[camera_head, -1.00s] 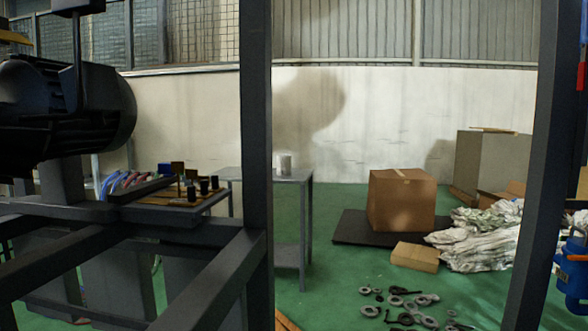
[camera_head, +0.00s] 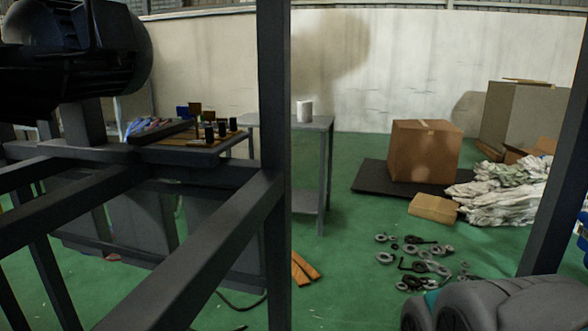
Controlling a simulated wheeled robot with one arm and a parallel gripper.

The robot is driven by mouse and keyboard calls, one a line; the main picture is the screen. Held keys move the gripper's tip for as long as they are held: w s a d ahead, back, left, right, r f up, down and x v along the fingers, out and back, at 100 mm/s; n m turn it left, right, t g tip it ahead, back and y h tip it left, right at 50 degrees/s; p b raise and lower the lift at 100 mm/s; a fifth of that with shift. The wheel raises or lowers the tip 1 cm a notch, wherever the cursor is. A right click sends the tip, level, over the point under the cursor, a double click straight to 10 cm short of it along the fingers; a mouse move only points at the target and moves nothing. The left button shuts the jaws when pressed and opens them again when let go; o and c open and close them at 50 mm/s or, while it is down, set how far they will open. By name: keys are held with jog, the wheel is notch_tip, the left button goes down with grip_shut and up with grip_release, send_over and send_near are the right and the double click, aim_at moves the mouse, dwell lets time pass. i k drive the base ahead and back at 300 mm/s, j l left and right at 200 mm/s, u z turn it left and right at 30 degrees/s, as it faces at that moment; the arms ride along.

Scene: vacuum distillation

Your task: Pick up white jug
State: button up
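A small white jug (camera_head: 305,111) stands upright on a grey metal table (camera_head: 314,124) in the middle distance, a little right of the dark upright post. It is small in the picture, and its handle and spout cannot be made out. My gripper is not in view, so its distance from the jug and whether it is open or shut do not show.
A dark metal frame (camera_head: 276,160) stands close in front, with a sloping beam at lower left. A cardboard box (camera_head: 425,152), a smaller box (camera_head: 433,208), crumpled bags (camera_head: 497,196) and scattered metal parts (camera_head: 415,262) lie at right.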

aim_at(305, 108)
jog(key=i+l+z, duration=0.1)
jog(key=i, duration=0.45)
jog(key=i+l+z, duration=0.15)
jog(key=i+l, duration=0.15)
jog(key=i, duration=0.3)
jog(key=i+l+z, duration=0.1)
jog(key=i, duration=0.45)
